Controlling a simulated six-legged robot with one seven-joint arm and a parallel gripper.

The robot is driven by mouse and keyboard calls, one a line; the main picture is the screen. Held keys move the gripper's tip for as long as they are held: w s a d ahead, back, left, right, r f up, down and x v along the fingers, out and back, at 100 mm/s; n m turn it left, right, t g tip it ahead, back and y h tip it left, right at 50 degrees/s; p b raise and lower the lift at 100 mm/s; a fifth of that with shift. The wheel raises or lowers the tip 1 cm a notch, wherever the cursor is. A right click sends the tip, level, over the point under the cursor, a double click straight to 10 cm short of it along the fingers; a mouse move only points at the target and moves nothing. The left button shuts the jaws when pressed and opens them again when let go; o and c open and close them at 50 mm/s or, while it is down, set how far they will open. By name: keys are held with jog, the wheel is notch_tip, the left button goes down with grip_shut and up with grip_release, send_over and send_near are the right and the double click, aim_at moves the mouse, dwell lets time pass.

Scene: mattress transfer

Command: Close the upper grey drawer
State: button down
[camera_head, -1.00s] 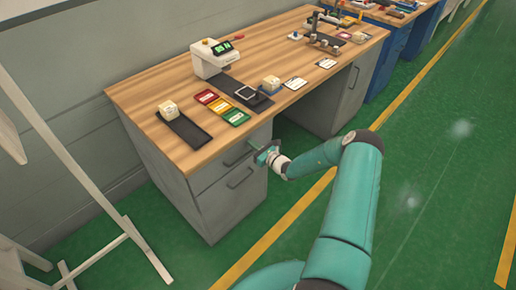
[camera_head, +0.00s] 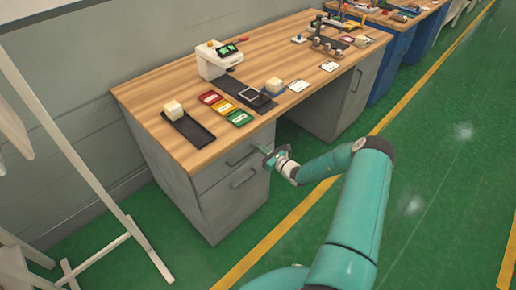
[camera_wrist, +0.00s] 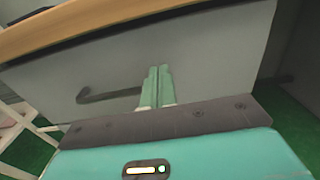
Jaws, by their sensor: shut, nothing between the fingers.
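The upper grey drawer (camera_head: 220,168) is in the desk's left cabinet, just under the wooden top. Its front looks about flush with the cabinet in the head view; any small gap is hard to tell. The drawer front (camera_wrist: 210,75) fills much of the wrist view, with a dark bar handle (camera_wrist: 105,94) at left. My gripper (camera_head: 264,150) is in front of the drawer's right part. In the wrist view its two green fingers (camera_wrist: 158,72) are together and empty, right of the handle. Whether the tips touch the front cannot be told.
The lower drawer (camera_head: 235,195) looks shut below. The wooden desktop (camera_head: 150,95) overhangs the drawers and carries a white device (camera_head: 212,62), coloured cards and trays. A white frame (camera_head: 90,180) stands at left. The green floor at right is open.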

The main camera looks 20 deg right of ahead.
jog(key=v, duration=1.1)
jog(key=s+a+r+n+g+y, duration=0.25)
jog(key=a+r+n+g, duration=0.45)
jog(key=a+r+n, duration=0.35)
jog(key=s+a+r+n+g+y, duration=0.1)
jog(key=s+a+r+n+g, duration=0.3)
jog(key=a+r+n+g, duration=0.5)
jog(key=s+a+r+n+t+h, duration=0.2)
jog(key=s+r+n+h, duration=0.3)
jog(key=s+r, duration=0.5)
jog(key=s+a+r+n+t+h, duration=0.2)
jog(key=s+r+n+h, duration=0.2)
jog(key=s+r+n, duration=0.3)
jog(key=s+r, duration=0.4)
jog(key=shift+s+t+h, duration=0.3)
jog(key=shift+s+h, duration=0.05)
jog(key=shift+s, duration=0.05)
jog(key=shift+n, duration=0.25)
